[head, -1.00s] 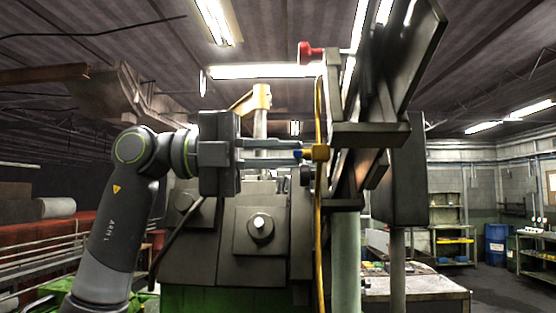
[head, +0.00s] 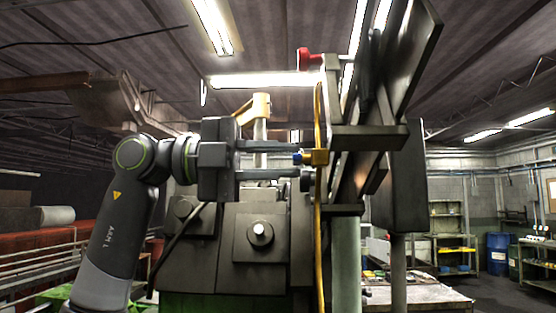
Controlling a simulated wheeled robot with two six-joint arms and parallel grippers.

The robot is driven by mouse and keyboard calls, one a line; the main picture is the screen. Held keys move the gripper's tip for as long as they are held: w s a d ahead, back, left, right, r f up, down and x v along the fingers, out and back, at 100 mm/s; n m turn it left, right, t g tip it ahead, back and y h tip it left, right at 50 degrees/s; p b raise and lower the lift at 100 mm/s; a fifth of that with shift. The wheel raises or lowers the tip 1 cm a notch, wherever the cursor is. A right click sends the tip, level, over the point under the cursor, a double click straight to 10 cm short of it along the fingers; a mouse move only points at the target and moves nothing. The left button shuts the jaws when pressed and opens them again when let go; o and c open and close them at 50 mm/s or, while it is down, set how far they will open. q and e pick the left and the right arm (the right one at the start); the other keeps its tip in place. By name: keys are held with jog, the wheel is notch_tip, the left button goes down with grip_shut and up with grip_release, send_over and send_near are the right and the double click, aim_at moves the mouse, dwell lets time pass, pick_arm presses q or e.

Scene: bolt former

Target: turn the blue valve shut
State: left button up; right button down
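The blue valve (head: 298,157) is a small blue handle on a yellow brass-like fitting (head: 317,157), in the middle of the head view. The fitting sits on a yellow vertical pipe. My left gripper (head: 298,161) reaches in from the left. Its two fingers are apart, one above and one below the blue handle, with visible gaps to it. Only a small part of the handle shows, so its exact turn angle cannot be told. My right gripper is not in view.
A dark machine with a round knob (head: 260,233) stands below the gripper. Dark metal panels (head: 402,60) rise just right of the pipe. A red handle (head: 309,58) sits above. A bench with small items (head: 420,293) is at the lower right.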

pick_arm(q)
jog(key=shift+o, duration=0.9)
jog(key=a+b, duration=0.4)
jog(key=a, duration=1.3)
jog(key=shift+a+b, duration=0.2)
jog(key=shift+b, duration=0.2)
